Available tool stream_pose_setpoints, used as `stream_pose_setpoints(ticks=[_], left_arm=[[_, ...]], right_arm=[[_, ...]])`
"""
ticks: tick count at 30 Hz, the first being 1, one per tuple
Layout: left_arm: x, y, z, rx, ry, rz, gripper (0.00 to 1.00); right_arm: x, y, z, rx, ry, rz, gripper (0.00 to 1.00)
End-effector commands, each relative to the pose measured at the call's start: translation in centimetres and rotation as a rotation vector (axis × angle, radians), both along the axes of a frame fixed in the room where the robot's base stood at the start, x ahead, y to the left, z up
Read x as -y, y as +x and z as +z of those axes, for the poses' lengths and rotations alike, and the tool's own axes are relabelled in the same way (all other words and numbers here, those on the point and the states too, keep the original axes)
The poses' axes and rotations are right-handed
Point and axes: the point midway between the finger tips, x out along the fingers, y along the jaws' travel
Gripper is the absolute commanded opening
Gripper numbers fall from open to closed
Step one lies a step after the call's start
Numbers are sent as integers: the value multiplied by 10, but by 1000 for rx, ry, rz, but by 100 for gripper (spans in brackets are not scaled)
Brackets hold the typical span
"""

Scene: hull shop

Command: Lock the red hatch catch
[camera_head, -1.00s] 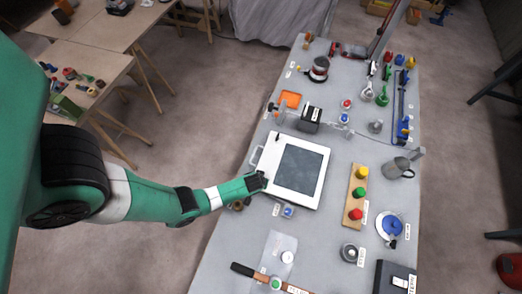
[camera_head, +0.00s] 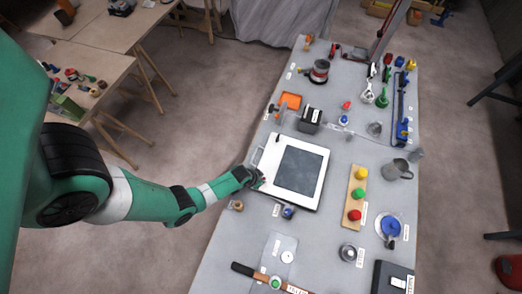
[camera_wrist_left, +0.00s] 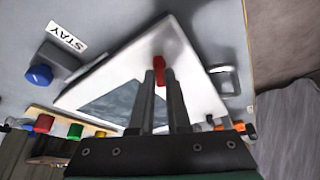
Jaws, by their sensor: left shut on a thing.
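The hatch (camera_head: 273,152) is a white square frame with a dark window, lying on the grey bench. It also fills the middle of the left wrist view (camera_wrist_left: 190,58). The red hatch catch (camera_wrist_left: 159,65) sits on the white frame, at the tips of my left gripper's fingers. My left gripper (camera_head: 256,179) is at the left edge of the hatch, with its fingers (camera_wrist_left: 160,82) close together on the catch. The fingers cover part of the catch, and in the head view it is too small to make out clearly. My right gripper is not in view.
A metal handle (camera_wrist_left: 225,80) is on the hatch edge beside the catch. A blue knob (camera_wrist_left: 39,75) stands near the "STAY" label (camera_wrist_left: 66,36). A board with yellow, green and red buttons (camera_head: 352,203) is right of the hatch. A hammer (camera_head: 262,276) lies at the bench front.

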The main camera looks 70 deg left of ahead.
Motion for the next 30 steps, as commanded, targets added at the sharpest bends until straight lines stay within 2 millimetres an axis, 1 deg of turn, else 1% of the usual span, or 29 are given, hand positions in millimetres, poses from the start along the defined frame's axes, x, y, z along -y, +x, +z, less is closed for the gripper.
stream_pose_setpoints(ticks=[17, 24, 30], left_arm=[[-4, 0, -1, 0, -1, -543, 0], [-5, 0, 1, 0, 0, -763, 0], [-6, 1, 0, -1, 2, -911, 0]], right_arm=[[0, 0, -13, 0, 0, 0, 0], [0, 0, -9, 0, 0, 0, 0], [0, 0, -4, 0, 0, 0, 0]])
